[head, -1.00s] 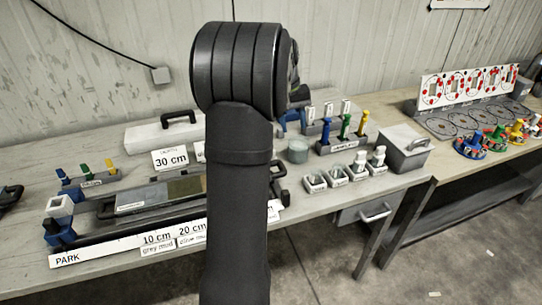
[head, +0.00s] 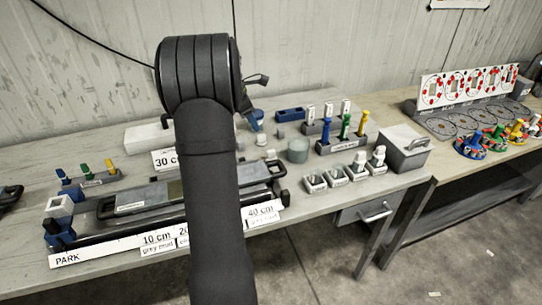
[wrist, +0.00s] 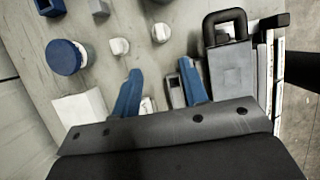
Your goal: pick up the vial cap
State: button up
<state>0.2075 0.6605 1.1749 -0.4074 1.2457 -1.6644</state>
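Two small white round pieces stand on the bench, one (wrist: 119,46) beside the other (wrist: 161,32) in the wrist view; I cannot tell which is the vial cap. In the head view they show as small white shapes, one (head: 261,139) behind the other (head: 271,154). My gripper (wrist: 160,85) is open, its two blue fingers well apart in the wrist view. Both white pieces lie ahead of the fingertips and apart from them. A grey slotted piece (wrist: 174,92) and a small white item show between the fingers. In the head view my arm hides the gripper.
A blue round tub (wrist: 65,57) stands left of the white pieces in the wrist view. A grey case with a black handle (wrist: 232,68) lies to the right.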

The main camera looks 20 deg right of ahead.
send_near(271, 150)
jog(key=x, duration=0.4)
jog(key=shift+s+f, duration=0.15)
jog(key=shift+f, duration=0.25)
jog(key=shift+x, duration=2.7)
jog(key=shift+d, duration=0.1)
jog(key=shift+c, duration=0.4)
grip_shut()
